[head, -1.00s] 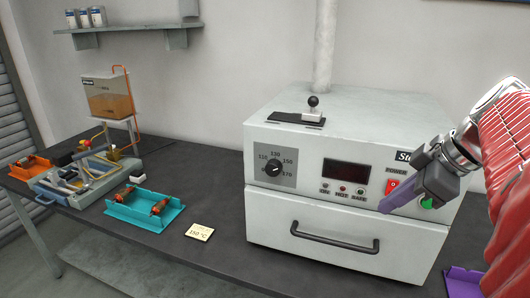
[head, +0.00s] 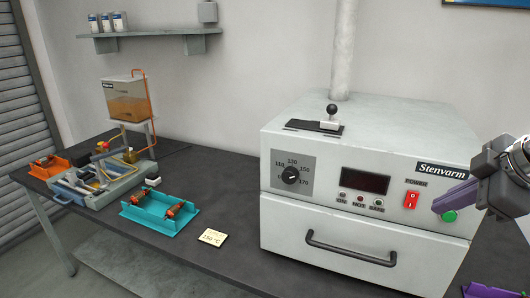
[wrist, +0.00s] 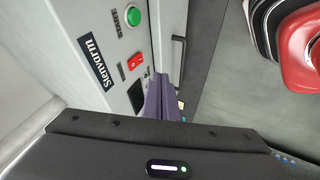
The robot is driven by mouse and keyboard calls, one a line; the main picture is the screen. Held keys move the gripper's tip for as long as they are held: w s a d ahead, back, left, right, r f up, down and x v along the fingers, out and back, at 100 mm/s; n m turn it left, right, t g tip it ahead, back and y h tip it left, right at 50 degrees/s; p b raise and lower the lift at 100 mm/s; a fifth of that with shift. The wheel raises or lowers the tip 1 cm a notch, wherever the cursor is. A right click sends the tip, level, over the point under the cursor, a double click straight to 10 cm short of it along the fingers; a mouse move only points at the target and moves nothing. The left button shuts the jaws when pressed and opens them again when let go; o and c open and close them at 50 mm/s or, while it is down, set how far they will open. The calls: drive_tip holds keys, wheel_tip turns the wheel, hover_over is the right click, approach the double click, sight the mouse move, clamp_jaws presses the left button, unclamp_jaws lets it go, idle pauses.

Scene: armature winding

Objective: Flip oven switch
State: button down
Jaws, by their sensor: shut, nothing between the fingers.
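The white oven (head: 350,215) stands on the dark bench, with its drawer shut. Its red power switch (head: 411,200) is on the right of the front panel, below the word POWER. The switch also shows in the wrist view (wrist: 135,61). A green button (head: 449,216) sits to its right. My gripper (head: 437,208) is shut and empty. Its purple fingers are just right of the red switch, in front of the panel near the green button. I cannot tell whether they touch the panel. The display (head: 359,180) is dark.
A dial (head: 291,176) is on the oven's left, and a lever (head: 331,118) is on top. The drawer handle (head: 350,249) sticks out below. A teal tray (head: 160,214) and a note (head: 213,237) lie to the left. A purple tray (head: 478,290) is at lower right.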

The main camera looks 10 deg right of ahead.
sight(411, 200)
drive_tip(key=w+f, duration=0.3)
drive_tip(key=w+d+f, duration=0.1)
drive_tip(key=w+f, duration=0.2)
drive_tip(key=shift+w+d+f, duration=0.2)
drive_tip(key=shift+w+f, duration=0.05)
drive_tip(key=shift+w, duration=0.15)
drive_tip(key=shift+w+d, duration=0.25)
drive_tip(key=shift+w, duration=0.15)
drive_tip(key=shift+w+a+f, duration=0.1)
drive_tip(key=shift+w, duration=0.05)
